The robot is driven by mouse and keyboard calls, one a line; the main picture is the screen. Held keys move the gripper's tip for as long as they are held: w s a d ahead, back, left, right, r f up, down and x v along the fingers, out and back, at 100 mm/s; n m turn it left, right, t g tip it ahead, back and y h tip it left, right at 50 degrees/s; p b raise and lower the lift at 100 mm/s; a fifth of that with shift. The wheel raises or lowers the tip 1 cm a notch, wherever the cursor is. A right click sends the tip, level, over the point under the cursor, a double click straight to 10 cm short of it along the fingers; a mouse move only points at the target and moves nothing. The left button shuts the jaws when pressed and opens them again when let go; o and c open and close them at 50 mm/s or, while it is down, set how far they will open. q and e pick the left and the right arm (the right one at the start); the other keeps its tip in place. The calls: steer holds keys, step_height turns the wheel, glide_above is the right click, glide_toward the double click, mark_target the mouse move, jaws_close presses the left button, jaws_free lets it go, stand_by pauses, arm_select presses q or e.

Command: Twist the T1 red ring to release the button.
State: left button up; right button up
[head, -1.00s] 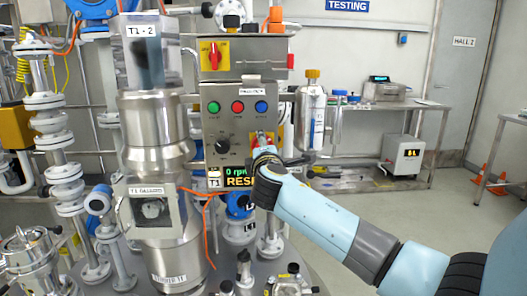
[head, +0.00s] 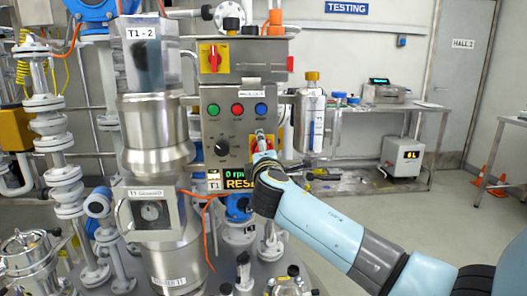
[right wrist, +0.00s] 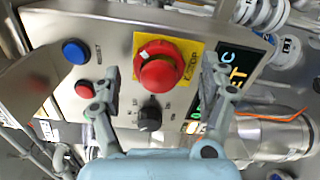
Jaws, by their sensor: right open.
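The red mushroom button with its red ring (right wrist: 160,66) sits on a yellow plate on the steel control panel in the right wrist view. In the head view only a sliver of the yellow plate and red shows around my gripper. My right gripper (right wrist: 160,74) is open, with one finger on each side of the red button; visible gaps separate both fingers from it. In the head view my right gripper (head: 262,146) is in front of the panel's lower right and hides most of the button. My left gripper is not in view.
The panel (head: 212,128) carries green, red and blue buttons and a black knob (head: 222,147), which lies close below the red button in the right wrist view (right wrist: 150,115). A display (head: 238,180) sits below. Steel vessels stand left; open floor lies right.

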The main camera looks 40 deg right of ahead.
steer(key=v, duration=1)
steer(key=shift+s+a, duration=0.2)
steer(key=shift+s, duration=0.05)
